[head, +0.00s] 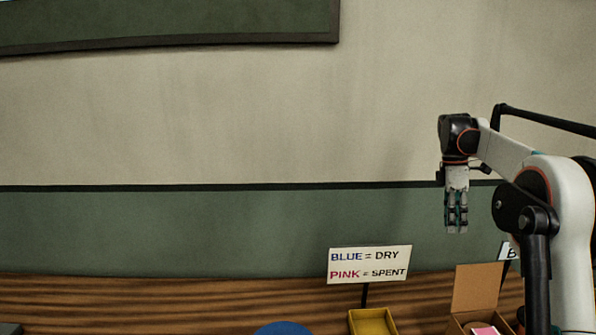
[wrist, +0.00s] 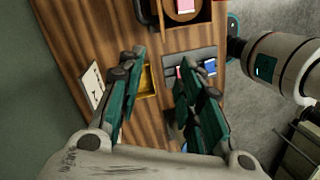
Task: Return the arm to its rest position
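My gripper (head: 457,226) hangs from my raised arm at the right of the head view, pointing down, high above the wooden table (head: 150,305). In the wrist view my gripper's two teal fingers (wrist: 160,66) stand apart with a clear gap. Nothing is held between them. The table top, seen far below, shows in that gap.
A sign (head: 368,265) reading "BLUE = DRY, PINK = SPENT" stands behind a yellow tray (head: 373,322). A cardboard box (head: 478,288) with something pink is to its right. A grey tray (wrist: 176,60) holds pink and blue pieces. Air around my gripper looks clear.

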